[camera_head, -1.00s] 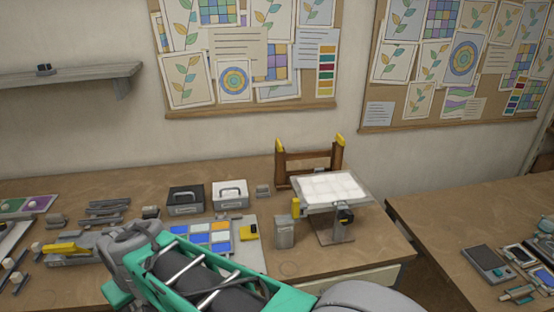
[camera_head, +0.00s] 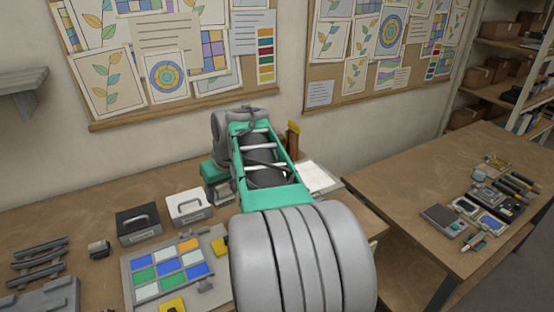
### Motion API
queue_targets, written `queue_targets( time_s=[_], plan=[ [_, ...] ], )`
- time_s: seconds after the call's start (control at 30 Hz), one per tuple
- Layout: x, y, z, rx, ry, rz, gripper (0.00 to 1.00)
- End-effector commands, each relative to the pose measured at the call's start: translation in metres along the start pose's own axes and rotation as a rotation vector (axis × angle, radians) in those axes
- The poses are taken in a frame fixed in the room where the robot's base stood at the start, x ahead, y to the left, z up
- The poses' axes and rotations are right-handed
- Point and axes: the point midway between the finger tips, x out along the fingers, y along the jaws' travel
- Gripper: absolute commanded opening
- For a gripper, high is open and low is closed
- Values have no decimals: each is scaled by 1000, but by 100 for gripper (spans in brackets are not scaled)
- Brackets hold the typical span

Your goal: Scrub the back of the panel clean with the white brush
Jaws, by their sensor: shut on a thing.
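A pale, flat panel (camera_head: 318,178) shows to the right of my green arm link, near the back right of the workbench. My arm hides its left part and most of what holds it up. A panel of blue, green, white and orange squares (camera_head: 160,272) lies flat on the bench at front left. My arm reaches up and away over the bench. My gripper is hidden behind the arm, and I cannot make out the white brush.
A black case (camera_head: 138,224) and a white case (camera_head: 188,206) stand left of my arm. A wooden upright with a yellow tip (camera_head: 293,138) rises behind it. A second table (camera_head: 400,190) on the right holds several tools, with bare wood at its left.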

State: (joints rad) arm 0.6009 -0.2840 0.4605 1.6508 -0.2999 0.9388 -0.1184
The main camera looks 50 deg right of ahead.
Motion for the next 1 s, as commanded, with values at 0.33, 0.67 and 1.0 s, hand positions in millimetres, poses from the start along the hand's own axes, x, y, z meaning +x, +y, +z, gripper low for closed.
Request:
queue_targets(
  time_s=[0.33,0.67,1.0],
  plan=[
    [-47,153,2,86,-2,67,20],
    [-24,160,14,86,-2,70,20],
    [-22,160,15,86,-1,70,20]
  ],
)
